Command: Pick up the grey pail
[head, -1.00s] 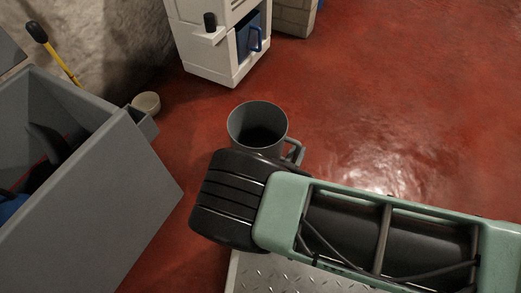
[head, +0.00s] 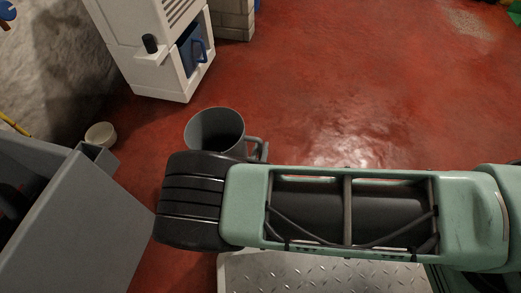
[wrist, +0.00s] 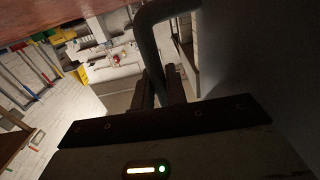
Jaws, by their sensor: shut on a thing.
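The grey pail (head: 202,131) stands out beyond my arm in the head view, with its open mouth facing up. Its handle (head: 263,150) shows on its right side, and my arm hides its lower part, so I cannot tell whether it touches the floor. In the wrist view the curved grey handle (wrist: 147,38) runs down between the two dark fingers of my gripper (wrist: 161,88). My gripper is shut on this handle. The pail's dark wall (wrist: 255,75) fills the right of the wrist view. The fingers are hidden in the head view.
A large grey bin (head: 75,225) stands at the left. A white cabinet (head: 160,75) with a blue jug (head: 190,52) stands behind the pail. A small pale bowl (head: 100,135) is on the floor by the wall. The red floor to the right is open.

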